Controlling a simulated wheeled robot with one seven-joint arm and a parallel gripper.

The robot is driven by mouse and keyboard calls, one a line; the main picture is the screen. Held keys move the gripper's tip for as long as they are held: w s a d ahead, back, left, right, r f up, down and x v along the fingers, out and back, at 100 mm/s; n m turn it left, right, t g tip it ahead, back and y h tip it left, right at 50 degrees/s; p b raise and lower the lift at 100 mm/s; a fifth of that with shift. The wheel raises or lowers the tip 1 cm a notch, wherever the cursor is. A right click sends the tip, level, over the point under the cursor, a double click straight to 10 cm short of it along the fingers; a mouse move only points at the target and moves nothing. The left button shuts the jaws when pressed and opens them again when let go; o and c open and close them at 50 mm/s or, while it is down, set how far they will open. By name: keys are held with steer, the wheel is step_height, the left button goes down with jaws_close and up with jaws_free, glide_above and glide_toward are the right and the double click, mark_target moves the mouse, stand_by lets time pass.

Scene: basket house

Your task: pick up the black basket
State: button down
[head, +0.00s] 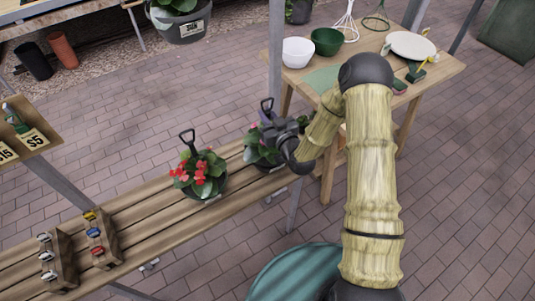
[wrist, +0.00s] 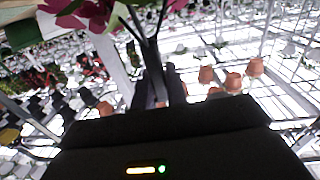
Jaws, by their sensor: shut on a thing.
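A black basket (head: 262,157) with green leaves and a few flowers is at the right end of the slatted wooden bench, partly hidden by my gripper. My gripper (head: 271,127) is at its top, shut on its dark upright handle. In the wrist view the gripper's dark fingers (wrist: 160,88) close around the thin black handle (wrist: 148,35), with magenta petals at the upper left. Whether the basket's base touches the bench is hard to tell. A second black basket (head: 207,190) with red flowers and an upright handle stands on the bench to the left.
The slatted bench (head: 145,212) holds small wooden stands with coloured items (head: 97,240) at its left. A wooden table (head: 440,72) at the back right carries bowls and a plate. A metal post (head: 276,50) rises close behind my gripper. Brick floor (head: 130,110) is open behind the bench.

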stand_by(0.6)
steer(key=shift+w+r, duration=0.1)
steer(key=shift+w, duration=0.05)
steer(key=shift+r, duration=0.85)
step_height(320, 180, up, 8)
steer(key=shift+r+b, duration=0.2)
steer(key=shift+b, duration=0.4)
